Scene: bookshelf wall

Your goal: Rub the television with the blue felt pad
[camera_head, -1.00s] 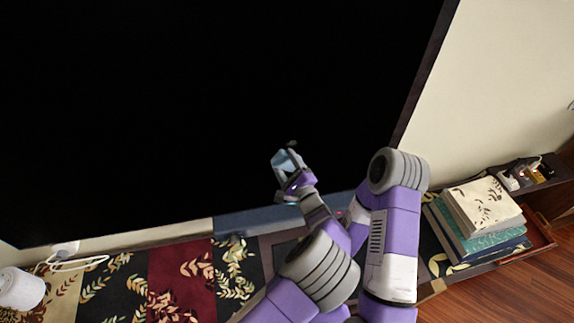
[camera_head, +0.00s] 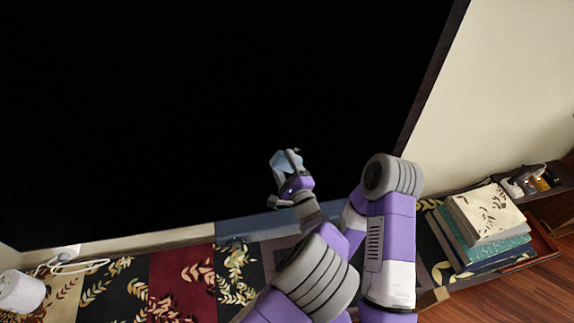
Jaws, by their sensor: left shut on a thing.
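The television (camera_head: 190,110) is a large black screen filling most of the head view, with a thin dark frame along its right edge. My left gripper (camera_head: 288,168) is in front of the screen's lower right part. It is shut on the blue felt pad (camera_head: 281,161), a small light-blue piece partly hidden by the fingers. The pad appears against the dark screen, but I cannot tell whether it touches it. My right gripper does not show.
Below the screen runs a shelf with a leaf-patterned runner (camera_head: 179,279). A white cylinder (camera_head: 21,291) with a cable stands at the lower left. A stack of books (camera_head: 487,214) and small items (camera_head: 527,181) sit at the right. Purple arm links of mine fill the lower middle.

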